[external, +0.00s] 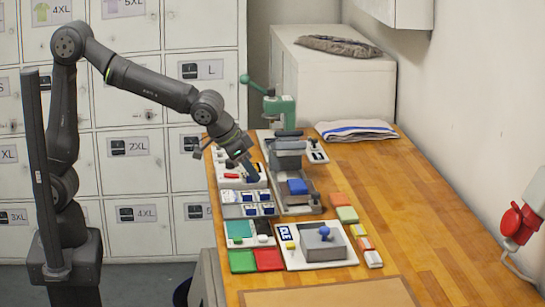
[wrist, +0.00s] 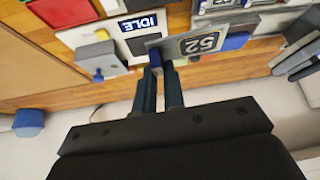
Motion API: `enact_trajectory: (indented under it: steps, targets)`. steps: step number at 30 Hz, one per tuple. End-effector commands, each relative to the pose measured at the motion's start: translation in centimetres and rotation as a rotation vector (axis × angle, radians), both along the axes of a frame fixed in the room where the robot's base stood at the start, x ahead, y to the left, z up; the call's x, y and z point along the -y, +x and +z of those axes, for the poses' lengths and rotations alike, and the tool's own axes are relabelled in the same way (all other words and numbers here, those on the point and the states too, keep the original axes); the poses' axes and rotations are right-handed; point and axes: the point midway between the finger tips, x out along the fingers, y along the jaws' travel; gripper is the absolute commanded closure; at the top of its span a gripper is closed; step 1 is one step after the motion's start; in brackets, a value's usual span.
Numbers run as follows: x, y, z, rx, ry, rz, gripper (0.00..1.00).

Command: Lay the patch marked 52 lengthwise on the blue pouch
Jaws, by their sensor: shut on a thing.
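The patch marked 52 (wrist: 202,42) is a grey plate with a dark label and pale digits. In the wrist view my gripper (wrist: 161,70) is shut on its left end, and the patch sticks out to the right of the fingertips. The blue pouch (external: 297,187) sits on a grey fixture in the external view. In the wrist view the blue pouch (wrist: 236,41) shows partly behind the patch; I cannot tell the gap between them. In the external view my gripper (external: 252,177) is left of the pouch, and the patch is too small to make out.
A tray of small blue-and-white items (external: 247,204) lies left of the fixture. A green press (external: 276,106) stands behind. The table's right side is mostly clear.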

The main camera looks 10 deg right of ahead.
Motion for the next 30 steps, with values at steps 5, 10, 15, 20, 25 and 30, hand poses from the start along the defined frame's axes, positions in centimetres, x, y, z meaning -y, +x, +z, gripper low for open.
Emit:
enact_trajectory:
  steps: [5,10,15,20,25,30]
  targets:
    - [5.7,1.3,1.4,-0.005,-0.002,-0.055,1.0]
    - [8.6,2.2,2.2,-0.008,-0.009,-0.097,1.0]
    - [10.0,3.4,1.9,-0.008,-0.01,-0.11,1.0]
    - [11.5,6.4,-0.2,-0.008,-0.009,-0.108,1.0]
    - [13.3,9.9,-2.5,-0.008,-0.01,-0.108,1.0]
    - [14.5,12.1,-4.0,-0.008,-0.011,-0.111,1.0]
